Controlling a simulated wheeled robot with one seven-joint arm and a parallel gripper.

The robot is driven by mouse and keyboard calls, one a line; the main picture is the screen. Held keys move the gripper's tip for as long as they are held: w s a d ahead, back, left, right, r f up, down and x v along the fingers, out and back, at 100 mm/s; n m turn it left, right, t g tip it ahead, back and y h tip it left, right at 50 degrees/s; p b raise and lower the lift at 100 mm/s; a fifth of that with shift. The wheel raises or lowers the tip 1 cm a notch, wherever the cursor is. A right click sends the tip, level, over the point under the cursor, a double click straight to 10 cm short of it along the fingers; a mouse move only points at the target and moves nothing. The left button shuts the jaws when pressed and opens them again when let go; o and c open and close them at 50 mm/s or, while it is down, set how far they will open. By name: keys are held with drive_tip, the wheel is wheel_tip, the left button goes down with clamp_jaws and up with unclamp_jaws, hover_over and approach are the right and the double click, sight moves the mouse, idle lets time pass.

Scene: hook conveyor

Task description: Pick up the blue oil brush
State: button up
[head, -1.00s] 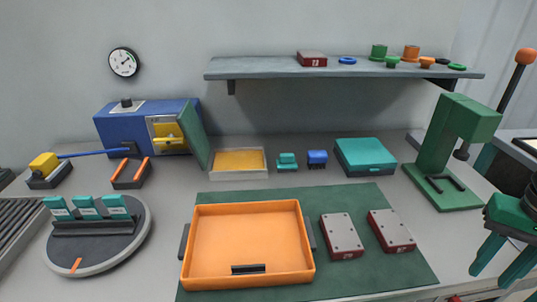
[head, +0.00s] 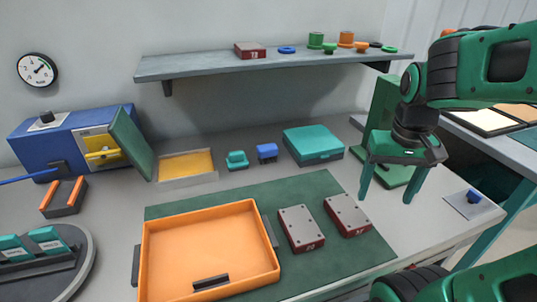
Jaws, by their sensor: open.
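A small blue block-like item (head: 267,151), which looks like the blue oil brush, stands at the back of the bench beside a similar teal one (head: 237,160). Its bristles are too small to make out. My gripper (head: 385,200) is open and empty, fingers pointing down, above the right part of the bench in front of the green press. It is well to the right of the blue item and nearer to me, not touching it. Another small blue object (head: 474,196) sits on a grey plate at the right end of the bench.
A teal box (head: 312,143) stands between the blue item and the green press (head: 381,112). A yellow-filled tray (head: 186,178) lies to the left. An orange tray (head: 150,240) and two red blocks (head: 301,228) lie on the green mat in front. A shelf (head: 200,66) overhangs behind.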

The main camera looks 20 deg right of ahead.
drive_tip(key=w+a+r+n+t, duration=0.1)
drive_tip(key=w+a, duration=0.2)
drive_tip(key=w, duration=0.5)
drive_tip(key=w+a+r+n+t, duration=0.1)
drive_tip(key=w+a+r+n, duration=0.15)
drive_tip(key=w, duration=0.55)
drive_tip(key=n+t, duration=0.2)
approach(267, 147)
drive_tip(key=shift+y, duration=0.3)
drive_tip(key=f, duration=0.1)
drive_tip(key=w+f, duration=0.1)
drive_tip(key=d+f, duration=0.1)
drive_tip(key=shift+w+f, duration=0.25)
drive_tip(key=shift+f, duration=0.1)
drive_tip(key=shift+x, duration=3.2)
drive_tip(key=shift+w+a, duration=0.1)
drive_tip(key=shift+a, duration=0.05)
drive_tip(key=c, duration=1.1)
